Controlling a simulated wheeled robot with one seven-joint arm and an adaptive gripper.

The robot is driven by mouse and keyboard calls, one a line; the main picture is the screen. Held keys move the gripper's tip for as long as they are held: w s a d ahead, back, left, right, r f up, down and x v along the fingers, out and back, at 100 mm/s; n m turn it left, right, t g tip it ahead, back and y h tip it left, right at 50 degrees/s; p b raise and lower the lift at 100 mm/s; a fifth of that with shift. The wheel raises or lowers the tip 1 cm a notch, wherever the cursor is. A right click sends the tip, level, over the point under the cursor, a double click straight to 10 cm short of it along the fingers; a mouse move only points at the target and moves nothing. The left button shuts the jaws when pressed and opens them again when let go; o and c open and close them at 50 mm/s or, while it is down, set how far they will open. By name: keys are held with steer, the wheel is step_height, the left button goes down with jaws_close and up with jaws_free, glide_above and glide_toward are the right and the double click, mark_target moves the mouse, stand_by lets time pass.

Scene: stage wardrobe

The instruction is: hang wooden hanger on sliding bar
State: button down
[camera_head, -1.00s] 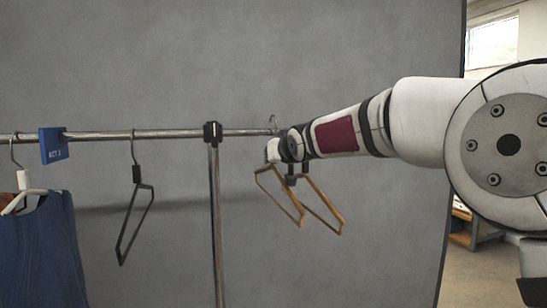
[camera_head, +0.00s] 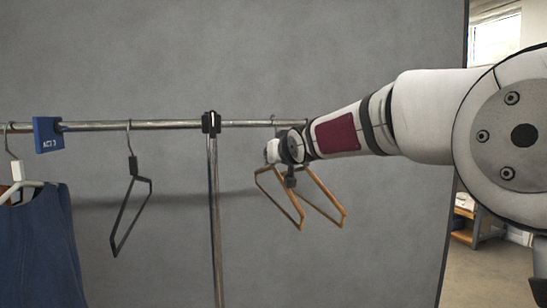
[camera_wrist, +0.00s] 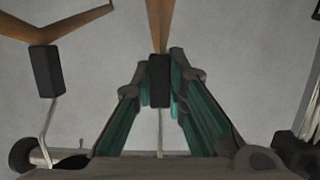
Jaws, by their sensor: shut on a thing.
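Two wooden hangers show at the right part of the rack in the head view, a nearer-left one (camera_head: 280,200) and one to its right (camera_head: 325,197). In the wrist view my gripper (camera_wrist: 160,75) is shut on the black neck block of one wooden hanger (camera_wrist: 160,22), its hook running down between the fingers. Another wooden hanger (camera_wrist: 48,68) hangs to the left with its hook beside a metal bar (camera_wrist: 42,157). The rack's bar (camera_head: 165,125) runs behind my arm. A hook shows at the bar by my gripper; whether the held hook is around it I cannot tell.
A post with a black clamp (camera_head: 211,122) carries the bar left of my gripper. Farther left are a black hanger (camera_head: 130,195), a blue tag (camera_head: 48,135) and blue clothing (camera_head: 40,250) on a light hanger. Bare bar lies between them.

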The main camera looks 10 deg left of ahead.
steer(key=shift+f, duration=0.3)
steer(key=c, duration=1.5)
jaws_free()
steer(key=v, duration=1)
steer(key=shift+d, duration=0.15)
steer(key=shift+v, duration=0.95)
steer(key=s+d+f+m+g+h+p, duration=0.1)
steer(key=s+d+f+h, duration=0.2)
steer(key=s+d, duration=0.35)
steer(key=s+d+f+m+g+h, duration=0.1)
steer(key=s+d+f+h, duration=0.2)
steer(key=s+d, duration=0.35)
steer(key=s+d+f+m+g+p, duration=0.1)
steer(key=s+d+f, duration=0.3)
steer(key=s, duration=0.5)
steer(key=s+d+f+m+g+h, duration=0.1)
steer(key=s+d+f+g, duration=0.2)
steer(key=s+d, duration=0.4)
steer(key=s+d+f+m+g+p, duration=0.1)
steer(key=s+d+f, duration=0.4)
steer(key=s, duration=0.6)
steer(key=shift+s+d+f+m+g+h+p, duration=0.15)
steer(key=shift+s+d+m+g+h+p, duration=0.1)
steer(key=shift+d+g, duration=0.2)
steer(key=shift+s+d+f+m+g+h+p, duration=0.15)
steer(key=shift+d+m+g, duration=0.1)
steer(key=shift+d+g, duration=0.2)
